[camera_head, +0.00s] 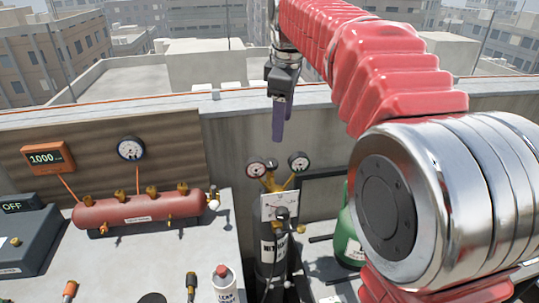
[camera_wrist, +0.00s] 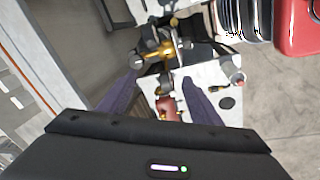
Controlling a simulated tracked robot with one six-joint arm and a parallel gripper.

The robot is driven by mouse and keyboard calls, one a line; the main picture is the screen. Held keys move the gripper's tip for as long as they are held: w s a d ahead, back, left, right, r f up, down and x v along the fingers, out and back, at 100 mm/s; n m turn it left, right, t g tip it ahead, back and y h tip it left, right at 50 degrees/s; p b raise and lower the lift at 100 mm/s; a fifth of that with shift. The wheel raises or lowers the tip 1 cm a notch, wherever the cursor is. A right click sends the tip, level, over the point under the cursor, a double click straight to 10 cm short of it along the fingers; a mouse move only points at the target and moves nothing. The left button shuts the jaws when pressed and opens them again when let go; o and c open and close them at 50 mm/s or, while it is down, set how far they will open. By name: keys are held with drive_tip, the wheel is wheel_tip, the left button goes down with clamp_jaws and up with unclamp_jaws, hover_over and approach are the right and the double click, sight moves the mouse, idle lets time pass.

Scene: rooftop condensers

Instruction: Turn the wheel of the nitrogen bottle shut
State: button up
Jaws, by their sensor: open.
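The nitrogen bottle (camera_head: 268,262) is a dark upright cylinder with a white label, standing in a gap between two worktops. Brass regulator fittings (camera_head: 275,184) with two round gauges top it, and a white tag hangs in front. A small dark round part (camera_head: 281,213) shows before the tag; I cannot tell surely whether it is the wheel. My gripper (camera_head: 278,138) points down with purple fingers, above and apart from the bottle top. In the wrist view my gripper (camera_wrist: 162,80) is open and empty, with the brass fittings (camera_wrist: 160,50) beyond its fingertips.
A red manifold (camera_head: 140,208) with brass valves lies on the left worktop, beside a gauge (camera_head: 131,149) and an orange display (camera_head: 47,157) reading 1.000. A leak spray can (camera_head: 224,284) stands near the bottle's left. A green cylinder (camera_head: 347,235) stands to the right. A parapet runs behind.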

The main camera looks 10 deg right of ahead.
drive_tip(key=w+f+n+g, duration=0.15)
drive_tip(key=w+n, duration=0.25)
drive_tip(key=w, duration=0.4)
drive_tip(key=n, duration=0.4)
hover_over(272, 161)
drive_tip(key=shift+g, duration=0.35)
drive_tip(key=shift+s+a+f, duration=0.1)
drive_tip(key=shift+f, duration=2.4)
drive_tip(key=shift+f, duration=0.1)
drive_tip(key=shift+f, duration=6.8)
drive_tip(key=c, duration=1)
drive_tip(key=shift+c, duration=0.2)
